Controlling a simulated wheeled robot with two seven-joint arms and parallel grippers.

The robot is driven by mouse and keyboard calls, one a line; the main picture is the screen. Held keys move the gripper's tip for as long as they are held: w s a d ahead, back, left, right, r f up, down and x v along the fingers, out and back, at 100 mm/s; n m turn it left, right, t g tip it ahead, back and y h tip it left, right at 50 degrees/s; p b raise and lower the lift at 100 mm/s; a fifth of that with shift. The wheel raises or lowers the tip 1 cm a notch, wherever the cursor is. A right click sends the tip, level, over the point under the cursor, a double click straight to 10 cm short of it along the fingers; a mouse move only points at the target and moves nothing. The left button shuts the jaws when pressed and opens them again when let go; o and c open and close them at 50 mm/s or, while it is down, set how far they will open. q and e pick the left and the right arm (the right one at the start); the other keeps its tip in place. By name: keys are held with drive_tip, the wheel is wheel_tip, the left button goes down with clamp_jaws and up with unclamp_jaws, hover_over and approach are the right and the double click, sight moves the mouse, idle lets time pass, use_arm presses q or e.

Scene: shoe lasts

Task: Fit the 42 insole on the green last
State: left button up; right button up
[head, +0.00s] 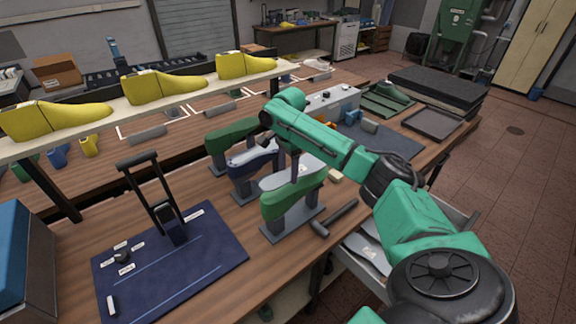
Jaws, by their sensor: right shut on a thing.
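A green last (292,199) stands sole up on a grey stand near the bench's front edge. A pale grey insole (276,181) is just behind and above it, overlapping it in the picture; I cannot tell whether they touch. My right gripper (295,176) reaches down from above and is shut on the insole. The gripper's upper part is partly hidden by my green arm. A dark blue last (254,157) and a darker green last (232,133) stand on stands behind. Size marks are not readable. My left gripper is not in view.
A hammer (334,219) lies right of the green last's stand. A dark blue mat (200,262) with a black upright frame (160,200) is at left. A shelf (190,103) with yellow lasts crosses behind. An open drawer (360,262) juts out below the bench edge.

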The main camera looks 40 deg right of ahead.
sight(287, 174)
drive_tip(key=shift+w+f, duration=0.3)
drive_tip(key=shift+f, duration=0.65)
drive_tip(key=shift+s+f, duration=0.1)
drive_tip(key=shift+f, duration=0.2)
drive_tip(key=shift+s+f, duration=0.25)
drive_tip(key=shift+f, duration=0.5)
drive_tip(key=shift+w+f, duration=0.15)
drive_tip(key=shift+f, duration=0.05)
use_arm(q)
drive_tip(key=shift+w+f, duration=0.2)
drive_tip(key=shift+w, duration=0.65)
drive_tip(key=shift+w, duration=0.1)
use_arm(e)
drive_tip(key=o, duration=1.4)
use_arm(q)
drive_tip(key=shift+b, duration=0.3)
use_arm(e)
drive_tip(key=shift+r, duration=0.1)
